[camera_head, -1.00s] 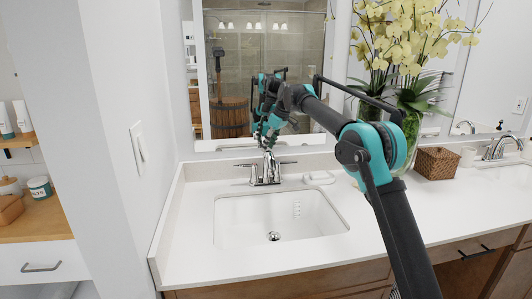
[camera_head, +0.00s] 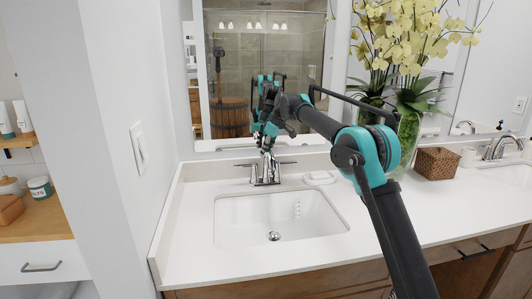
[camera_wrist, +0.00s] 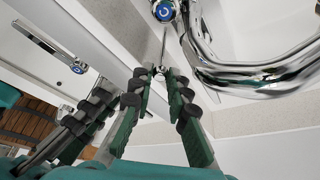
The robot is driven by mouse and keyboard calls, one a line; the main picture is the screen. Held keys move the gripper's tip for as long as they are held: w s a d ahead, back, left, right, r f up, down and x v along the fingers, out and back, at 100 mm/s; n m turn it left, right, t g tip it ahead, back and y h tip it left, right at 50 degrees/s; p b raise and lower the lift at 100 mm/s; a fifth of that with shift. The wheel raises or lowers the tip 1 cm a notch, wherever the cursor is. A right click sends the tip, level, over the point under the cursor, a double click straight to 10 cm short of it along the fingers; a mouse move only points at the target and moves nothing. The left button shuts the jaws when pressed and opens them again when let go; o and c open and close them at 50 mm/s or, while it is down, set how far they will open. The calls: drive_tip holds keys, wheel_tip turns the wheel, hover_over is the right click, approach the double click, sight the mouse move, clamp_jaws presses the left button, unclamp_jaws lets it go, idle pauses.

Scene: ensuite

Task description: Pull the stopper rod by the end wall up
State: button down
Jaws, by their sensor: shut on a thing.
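The stopper rod (camera_wrist: 164,46) is a thin metal rod behind the chrome faucet, seen in the wrist view. My gripper (camera_wrist: 162,73) is shut on its small knob, with the dark fingertips on either side. The faucet (camera_head: 267,170) stands behind the left sink, and its curved spout (camera_wrist: 245,76) fills the right of the wrist view. In the head view my gripper (camera_head: 266,142) is just above and behind the faucet, and the rod is too small to make out there.
The sink basin (camera_head: 280,218) is empty, with a drain (camera_head: 274,236) at its bottom. A mirror (camera_head: 265,45) stands close behind the faucet. A soap dish (camera_head: 319,177) sits right of the faucet. A flower vase (camera_head: 410,130) and wicker basket (camera_head: 437,163) are farther right.

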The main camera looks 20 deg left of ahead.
drive_tip(key=shift+r, duration=1.4)
drive_tip(key=c, duration=1.5)
unclamp_jaws()
drive_tip(key=v, duration=1.2)
drive_tip(key=shift+s, duration=0.1)
